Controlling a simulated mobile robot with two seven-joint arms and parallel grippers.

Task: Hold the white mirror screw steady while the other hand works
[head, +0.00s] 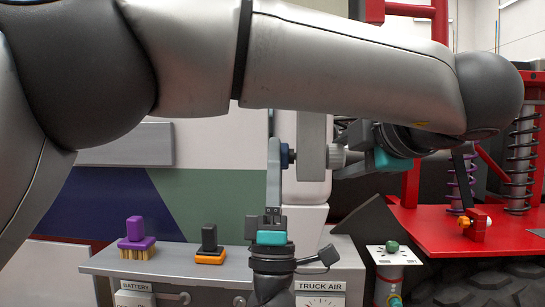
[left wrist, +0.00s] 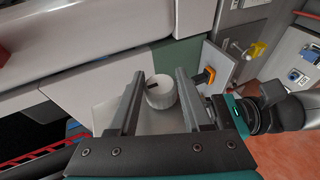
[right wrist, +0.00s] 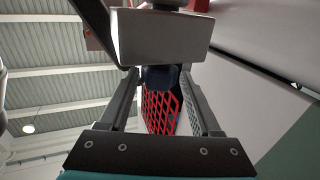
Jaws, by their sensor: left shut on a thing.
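The white mirror screw (head: 336,157) is a ribbed white knob on the right side of the pale mirror bracket (head: 312,130). In the left wrist view the screw (left wrist: 161,93) sits between the fingers of my left gripper (left wrist: 158,82), which is shut on it. In the head view my left gripper (head: 348,166) comes in from the right. A dark blue screw (head: 286,156) is on the bracket's left side. My right gripper (head: 274,150) points upward there. In the right wrist view the blue screw (right wrist: 160,78) lies between its open fingers (right wrist: 158,85), with gaps visible.
Below is a grey panel (head: 200,262) with a purple-handled brush (head: 136,235) and a black-and-orange item (head: 209,247). A white post with a green knob (head: 392,246) stands right of it. The red truck frame (head: 460,225) and shock absorbers fill the right. My left arm crosses the top.

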